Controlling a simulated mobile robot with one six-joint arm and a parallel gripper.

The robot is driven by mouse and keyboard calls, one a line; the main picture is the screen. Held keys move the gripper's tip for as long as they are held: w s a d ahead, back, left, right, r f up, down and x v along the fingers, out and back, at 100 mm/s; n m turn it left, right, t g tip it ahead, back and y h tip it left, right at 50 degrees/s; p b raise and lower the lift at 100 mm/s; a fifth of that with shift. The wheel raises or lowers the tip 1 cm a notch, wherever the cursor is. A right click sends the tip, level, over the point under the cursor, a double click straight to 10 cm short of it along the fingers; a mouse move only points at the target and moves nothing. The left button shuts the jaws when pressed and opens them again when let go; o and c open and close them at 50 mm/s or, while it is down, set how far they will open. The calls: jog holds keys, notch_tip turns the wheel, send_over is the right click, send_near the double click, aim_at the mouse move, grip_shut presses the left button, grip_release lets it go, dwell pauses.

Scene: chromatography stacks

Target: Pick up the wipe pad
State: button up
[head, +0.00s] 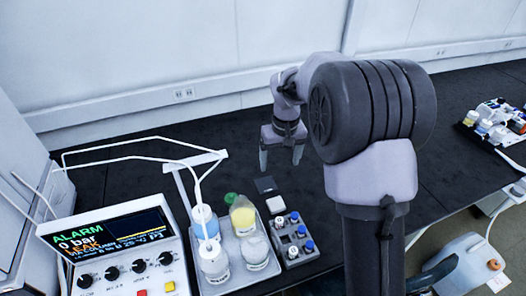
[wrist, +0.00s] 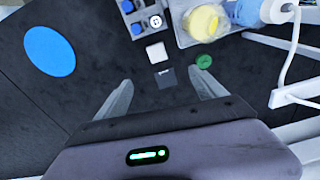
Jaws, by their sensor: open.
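A small white square pad (head: 275,203), which looks like the wipe pad, lies flat on the dark bench. It also shows in the wrist view (wrist: 156,52), just beyond a dark square (wrist: 165,77) with a small pale mark. The dark square (head: 265,184) lies on the bench between the pad and my gripper in the head view. My gripper (head: 280,166) is open and empty, pointing down on the wall side of both squares. In the wrist view its fingers (wrist: 160,78) are spread wide, with the dark square between the tips and the pad ahead of them.
A vial rack (head: 300,262) stands beside the pad. A tray (head: 272,262) of bottles is to its left, with a green cap (head: 231,198) near its edge. A control box (head: 120,262) shows ALARM. A blue disc (wrist: 49,51) lies left in the wrist view.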

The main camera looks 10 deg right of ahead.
jog(key=n+g, duration=0.1)
send_over(277, 205)
notch_tip(277, 205, down, 7)
jog(key=f+b, duration=0.1)
jog(key=f, duration=0.3)
jog(key=f+b, duration=0.2)
jog(key=f, duration=0.2)
jog(key=f+b, duration=0.1)
jog(key=f, duration=0.3)
jog(key=shift+w, duration=0.35)
jog(key=f+b, duration=0.1)
jog(key=f, duration=0.1)
jog(key=f+b, duration=0.1)
jog(key=f, duration=0.1)
jog(key=f+b, duration=0.1)
jog(key=f, duration=0.1)
jog(key=shift+s, duration=0.25)
jog(key=shift+r, duration=0.15)
jog(key=shift+c, duration=1.3)
jog(key=c, duration=1.1)
notch_tip(277, 205, up, 10)
jog(key=p, duration=0.4)
jog(key=shift+c, duration=0.2)
